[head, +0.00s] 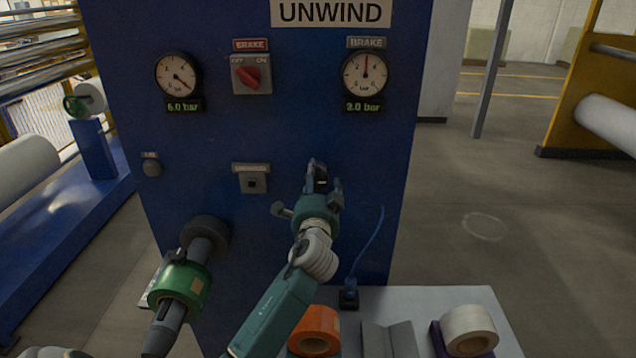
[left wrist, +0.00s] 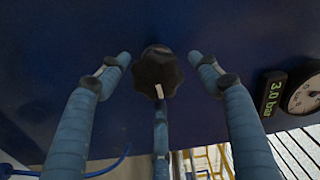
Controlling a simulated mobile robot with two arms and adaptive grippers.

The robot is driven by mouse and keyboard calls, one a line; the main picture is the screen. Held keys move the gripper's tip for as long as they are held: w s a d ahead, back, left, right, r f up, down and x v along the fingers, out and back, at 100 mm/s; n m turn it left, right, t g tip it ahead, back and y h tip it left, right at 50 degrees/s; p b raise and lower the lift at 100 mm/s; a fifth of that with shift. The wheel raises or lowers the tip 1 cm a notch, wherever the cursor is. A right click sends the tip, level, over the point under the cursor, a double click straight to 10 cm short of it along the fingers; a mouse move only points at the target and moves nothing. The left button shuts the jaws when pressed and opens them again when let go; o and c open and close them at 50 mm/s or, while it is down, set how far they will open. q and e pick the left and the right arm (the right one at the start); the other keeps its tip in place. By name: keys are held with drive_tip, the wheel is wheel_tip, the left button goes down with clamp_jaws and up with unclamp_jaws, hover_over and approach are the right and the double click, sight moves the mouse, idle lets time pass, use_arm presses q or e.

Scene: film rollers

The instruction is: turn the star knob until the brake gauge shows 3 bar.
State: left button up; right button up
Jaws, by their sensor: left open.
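The black star knob (left wrist: 157,72) with a white mark shows on the blue panel in the left wrist view. My left gripper (head: 322,183) is in front of the panel, below the brake gauge; it also shows in the left wrist view (left wrist: 160,75). Its fingers are spread around the knob, with gaps at the two side fingers. Whether the third, lower finger touches it I cannot tell. In the head view the gripper mostly hides the knob. The brake gauge (head: 365,75) has its needle about straight up, and its display (left wrist: 271,99) reads 3.0 bar. My right gripper is not in view.
A second gauge (head: 178,76) reads 6.0 bar. A red brake switch (head: 248,74) sits between the gauges. A shaft with a green roll (head: 180,289) sticks out at lower left. A table (head: 480,295) at lower right holds an orange roll (head: 316,331) and a white roll (head: 468,329).

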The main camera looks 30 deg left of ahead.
use_arm(q)
drive_tip(key=shift+s, duration=0.1)
drive_tip(key=shift+s+d+f, duration=0.15)
drive_tip(key=shift+s+d, duration=0.05)
drive_tip(key=shift+s, duration=0.1)
drive_tip(key=v, duration=1.1)
drive_tip(key=shift+d, duration=0.15)
